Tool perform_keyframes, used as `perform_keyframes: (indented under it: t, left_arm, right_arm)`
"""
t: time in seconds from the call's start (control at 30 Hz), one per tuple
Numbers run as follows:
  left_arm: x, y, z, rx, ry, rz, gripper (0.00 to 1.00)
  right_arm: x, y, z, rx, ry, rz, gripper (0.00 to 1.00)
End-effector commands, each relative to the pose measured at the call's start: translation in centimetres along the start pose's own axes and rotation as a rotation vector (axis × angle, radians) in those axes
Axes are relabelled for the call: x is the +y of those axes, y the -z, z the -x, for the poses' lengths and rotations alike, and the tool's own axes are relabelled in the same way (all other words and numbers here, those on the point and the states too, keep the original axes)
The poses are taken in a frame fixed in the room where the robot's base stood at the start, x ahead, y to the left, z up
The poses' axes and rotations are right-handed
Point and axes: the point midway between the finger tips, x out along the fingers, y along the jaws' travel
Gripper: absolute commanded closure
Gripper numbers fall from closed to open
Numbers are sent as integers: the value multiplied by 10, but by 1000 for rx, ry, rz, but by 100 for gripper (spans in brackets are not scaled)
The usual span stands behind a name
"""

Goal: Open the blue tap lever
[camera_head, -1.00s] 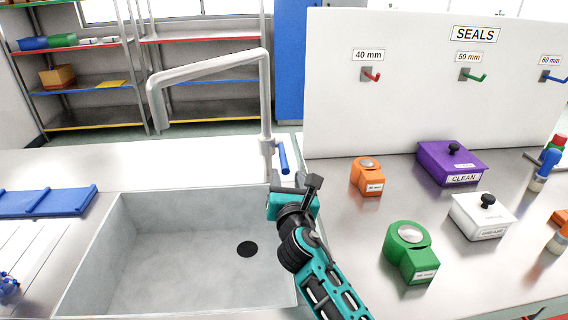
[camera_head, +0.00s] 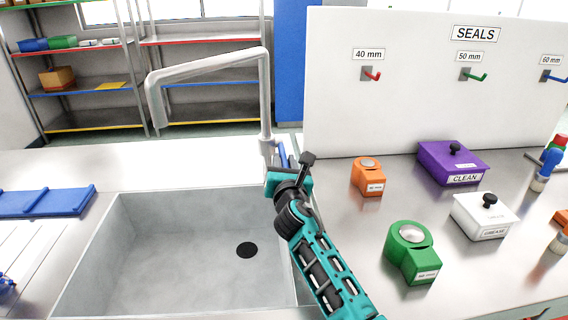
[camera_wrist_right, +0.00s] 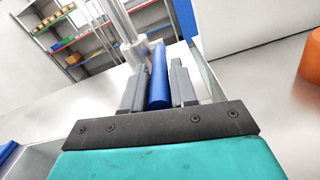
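The blue tap lever (camera_head: 283,154) is on the right side of the tall grey tap (camera_head: 265,110), behind the sink. In the right wrist view the lever (camera_wrist_right: 159,76) stands between the two grey fingers of my right gripper (camera_wrist_right: 158,88), with a finger on each side. Narrow gaps seem to show beside it, so the fingers look open around it. In the head view my right gripper (camera_head: 284,168) is at the tap's base and hides the lever's lower part.
The grey sink (camera_head: 180,250) lies below the tap. Orange (camera_head: 368,177) and green (camera_head: 411,253) dispensers, a purple box (camera_head: 452,163) and a white box (camera_head: 482,215) stand on the counter at right. A white panel (camera_head: 420,115) rises behind them.

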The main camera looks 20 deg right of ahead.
Motion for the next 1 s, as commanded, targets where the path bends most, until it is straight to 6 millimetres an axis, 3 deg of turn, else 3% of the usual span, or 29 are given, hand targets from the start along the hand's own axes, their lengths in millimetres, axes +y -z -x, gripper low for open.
perform_keyframes:
  t: [0.27,1.0]
  left_arm:
    - [0,-1,0,-1,0,0,57]
    - [1,-1,4,-9,-1,1,57]
  right_arm:
    - [0,0,0,0,0,0,100]
    - [0,-5,0,34,6,2,100]
